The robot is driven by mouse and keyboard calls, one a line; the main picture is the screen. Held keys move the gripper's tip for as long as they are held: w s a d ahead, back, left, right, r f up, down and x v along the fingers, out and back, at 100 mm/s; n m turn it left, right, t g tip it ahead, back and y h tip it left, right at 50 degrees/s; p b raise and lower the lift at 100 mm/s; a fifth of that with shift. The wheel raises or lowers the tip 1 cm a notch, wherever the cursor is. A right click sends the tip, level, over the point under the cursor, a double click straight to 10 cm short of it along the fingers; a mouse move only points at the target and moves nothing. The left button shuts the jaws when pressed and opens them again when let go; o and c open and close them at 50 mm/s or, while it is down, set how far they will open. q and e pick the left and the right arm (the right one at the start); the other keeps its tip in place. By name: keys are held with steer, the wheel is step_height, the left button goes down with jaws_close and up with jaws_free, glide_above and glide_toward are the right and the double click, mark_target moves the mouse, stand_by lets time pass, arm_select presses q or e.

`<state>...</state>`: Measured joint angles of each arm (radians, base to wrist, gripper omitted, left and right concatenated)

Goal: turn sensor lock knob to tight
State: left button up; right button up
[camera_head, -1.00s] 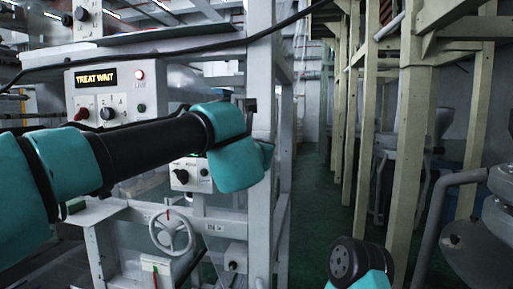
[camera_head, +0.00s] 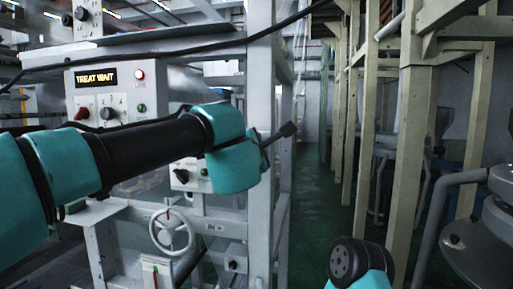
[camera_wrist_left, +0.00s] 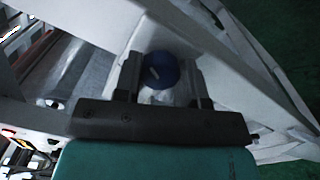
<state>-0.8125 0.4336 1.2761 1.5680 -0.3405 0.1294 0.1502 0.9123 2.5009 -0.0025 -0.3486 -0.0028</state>
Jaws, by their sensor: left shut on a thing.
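A round dark-blue knob (camera_wrist_left: 164,72) with a pale pointer mark shows in the left wrist view, in front of a grey-white metal surface. My left gripper (camera_wrist_left: 160,80) has one finger on each side of the knob and is shut on it. The pointer mark is tilted slightly from upright in that view. In the head view my left arm crosses in front of the machine, and a dark part of the left gripper (camera_head: 284,133) sticks out right of the teal wrist. I cannot make out the blue knob there. My right gripper is out of view.
A control box (camera_head: 110,92) with a lit "TREAT WAIT" display stands at left. A smaller box with a black knob (camera_head: 182,176) and a handwheel (camera_head: 171,231) sit below my left arm. A white frame post (camera_head: 261,210) stands near the wrist. Green floor (camera_head: 322,195) is open beyond.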

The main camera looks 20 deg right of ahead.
arm_select(q)
steer(key=shift+m, duration=1.4)
steer(key=o, duration=0.9)
steer(key=shift+s, duration=0.1)
steer(key=v, duration=1.7)
steer(key=shift+s+a, duration=0.1)
steer(key=shift+a, duration=0.05)
